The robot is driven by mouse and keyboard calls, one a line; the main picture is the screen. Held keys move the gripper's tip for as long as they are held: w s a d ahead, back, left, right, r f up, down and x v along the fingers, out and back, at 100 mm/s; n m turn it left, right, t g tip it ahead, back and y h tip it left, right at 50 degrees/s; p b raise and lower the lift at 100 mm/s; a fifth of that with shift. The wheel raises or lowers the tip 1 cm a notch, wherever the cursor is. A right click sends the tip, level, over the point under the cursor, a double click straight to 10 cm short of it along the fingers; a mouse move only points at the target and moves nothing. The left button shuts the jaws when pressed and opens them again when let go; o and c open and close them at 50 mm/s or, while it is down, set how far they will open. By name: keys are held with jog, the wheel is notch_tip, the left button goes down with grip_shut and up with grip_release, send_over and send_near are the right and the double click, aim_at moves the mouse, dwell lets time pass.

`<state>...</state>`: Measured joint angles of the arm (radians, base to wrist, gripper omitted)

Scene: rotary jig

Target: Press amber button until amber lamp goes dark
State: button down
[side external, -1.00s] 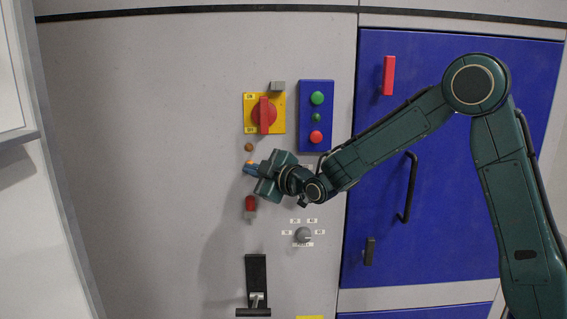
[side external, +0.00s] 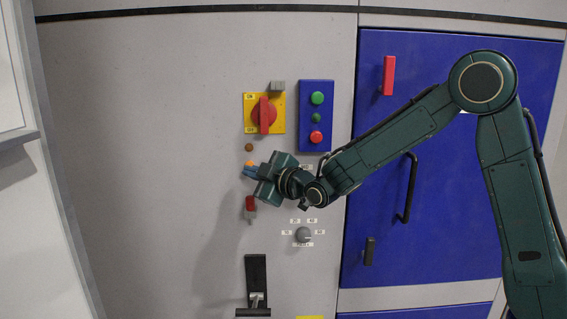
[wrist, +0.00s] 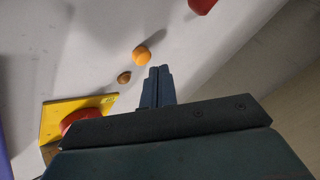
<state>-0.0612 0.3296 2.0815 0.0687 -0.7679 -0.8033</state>
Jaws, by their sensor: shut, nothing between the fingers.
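The amber button (side external: 249,163) is a bright orange knob on the grey panel, and it also shows in the wrist view (wrist: 142,55). The small amber lamp (side external: 249,147) sits just above it and looks dull brown; in the wrist view it is the smaller round dome (wrist: 124,77). My gripper (side external: 245,173) is shut and empty, its blue fingertips just below the button in the side view. In the wrist view the fingertips (wrist: 159,71) are beside the button, with a small gap in the picture. I cannot tell their exact distance from the panel.
A yellow plate with a red rotary switch (side external: 264,114) is above the lamp. A red toggle-like part (side external: 250,204) is below my gripper. A blue button box (side external: 316,116) and a grey knob (side external: 303,235) are to the right.

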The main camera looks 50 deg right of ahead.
jog(key=shift+s+a, duration=0.1)
dwell(0.3)
jog(key=s+a, duration=0.3)
jog(key=shift+s+a, duration=0.2)
dwell(0.4)
jog(key=shift+s+d, duration=0.1)
jog(key=s+d+f+m+g, duration=0.1)
jog(key=s+m+g, duration=0.2)
jog(key=s, duration=0.9)
jog(key=s+d+m+g, duration=0.2)
jog(key=s+m+g, duration=0.1)
jog(key=s, duration=0.9)
jog(key=s+d+f+m+g, duration=0.1)
jog(key=s+m+g, duration=0.3)
jog(key=s, duration=0.8)
jog(key=shift+d+f+g, duration=0.3)
jog(key=shift+d+g, duration=0.45)
jog(key=shift+g, duration=0.05)
